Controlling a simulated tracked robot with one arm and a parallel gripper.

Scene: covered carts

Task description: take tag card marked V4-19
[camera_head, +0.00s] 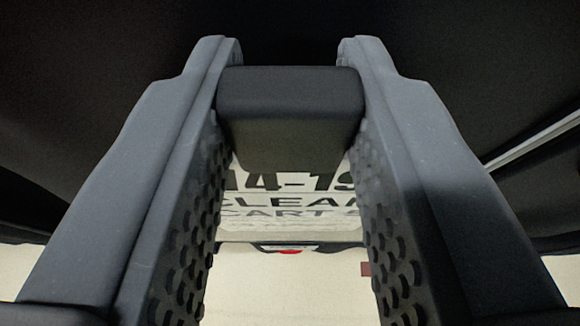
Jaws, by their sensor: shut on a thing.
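My gripper (289,62) is in view with its two grey fingers on either side of a dark block (290,105), and it is shut on that block. A white card (287,201) with black print shows just below the block, between the fingers. Its top line reads about "4-19", with the first character partly hidden by the left finger. Lower lines read "CLEAN" and "CART", cut off at the right. The block looks like the card's holder or grip, but I cannot see how they join.
Dark, near-black surfaces fill the top and both sides. A pale strip (535,140) runs slanting at the right. Below is a pale floor (290,295) with a dark bar and a small red spot (290,251) beyond the card.

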